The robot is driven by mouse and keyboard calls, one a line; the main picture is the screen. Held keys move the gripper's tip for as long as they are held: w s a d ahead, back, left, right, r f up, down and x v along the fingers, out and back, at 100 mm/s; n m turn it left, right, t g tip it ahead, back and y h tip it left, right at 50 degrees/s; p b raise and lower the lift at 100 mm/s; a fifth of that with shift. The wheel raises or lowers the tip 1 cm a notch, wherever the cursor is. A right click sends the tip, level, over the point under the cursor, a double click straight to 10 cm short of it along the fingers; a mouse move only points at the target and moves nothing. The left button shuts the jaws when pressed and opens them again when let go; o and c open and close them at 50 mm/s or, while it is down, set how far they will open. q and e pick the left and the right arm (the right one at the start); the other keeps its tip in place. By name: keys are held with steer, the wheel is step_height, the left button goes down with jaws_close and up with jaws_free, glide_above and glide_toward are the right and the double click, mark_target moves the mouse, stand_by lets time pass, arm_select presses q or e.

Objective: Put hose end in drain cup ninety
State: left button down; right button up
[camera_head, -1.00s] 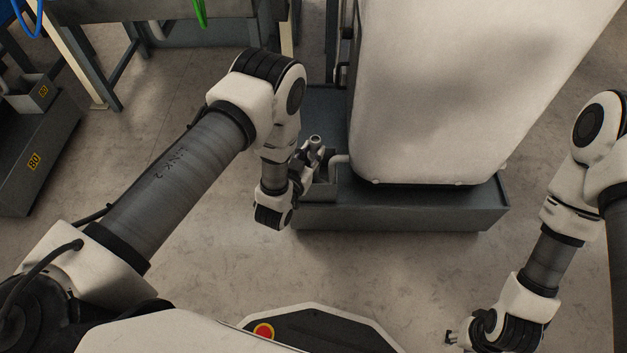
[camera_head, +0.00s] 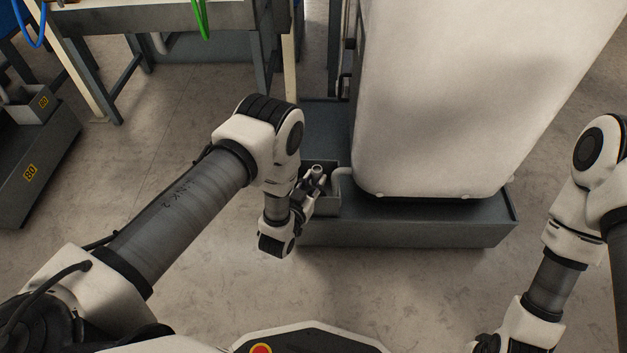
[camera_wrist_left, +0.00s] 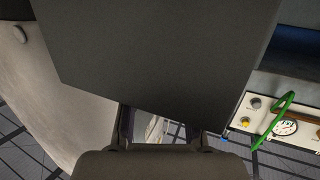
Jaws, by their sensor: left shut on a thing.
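My left gripper (camera_head: 314,180) is shut on the hose end (camera_head: 317,169), a short pale grey piece that looks upright. It is beside the left end of the large pale tank (camera_head: 430,100). A small grey cup (camera_head: 326,208) sits at the left end of the tank's tray, just below and behind the gripper in the picture. A pale bent pipe (camera_head: 343,174) runs from the tank side toward it. I cannot tell whether the hose end is over or inside the cup. In the left wrist view a dark surface hides most; the fingers (camera_wrist_left: 163,128) show only partly.
The grey tray (camera_head: 430,232) under the tank borders the work area. At far left stands another tray (camera_head: 45,165) marked 80 with a small box. A workbench (camera_head: 150,22) with blue and green hoses is at the back. Open floor (camera_head: 180,260) lies between.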

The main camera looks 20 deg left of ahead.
arm_select(q)
steer(key=c, duration=0.9)
jaws_free()
steer(key=shift+s+f, duration=0.25)
steer(key=shift+f, duration=0.35)
steer(key=shift+r+p, duration=0.4)
steer(key=shift+r, duration=0.15)
steer(key=s+a+r+g+p, duration=0.1)
steer(key=s+g, duration=0.7)
steer(key=s, duration=0.8)
steer(key=s+a+r+n+g+y+p, duration=0.1)
steer(key=s+a+g+p, duration=0.3)
steer(key=s, duration=1.3)
steer(key=a+g, duration=0.2)
steer(key=g, duration=0.2)
steer(key=shift+a+n+y, duration=0.25)
steer(key=shift+n+y, duration=0.05)
